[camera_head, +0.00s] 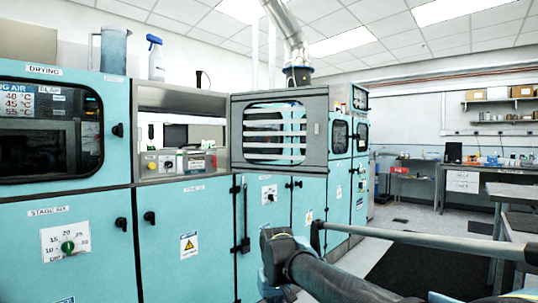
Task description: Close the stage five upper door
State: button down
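The teal machine has an open upper bay (182,97) in its middle section, with no door panel across its front. A lower teal door (205,235) is shut beneath it; the small label on it is too small to read. To the right is a grey-framed upper panel (222,130) with a rounded window and light slats behind it. I cannot tell which of these is the stage five upper door. My dark arm (335,275) reaches in from the lower right, below and right of the bay. No gripper fingers can be made out.
The drying door (112,165) at left is shut above the stage six door (95,245). A grey bar (420,240) crosses the right foreground. A spray bottle (156,60) and a jug (113,49) stand on top. Benches stand at right, with floor between.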

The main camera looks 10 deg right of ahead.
aim_at(315, 100)
jog(key=z, duration=1.5)
jog(key=i, duration=4.15)
jog(key=u, duration=1.45)
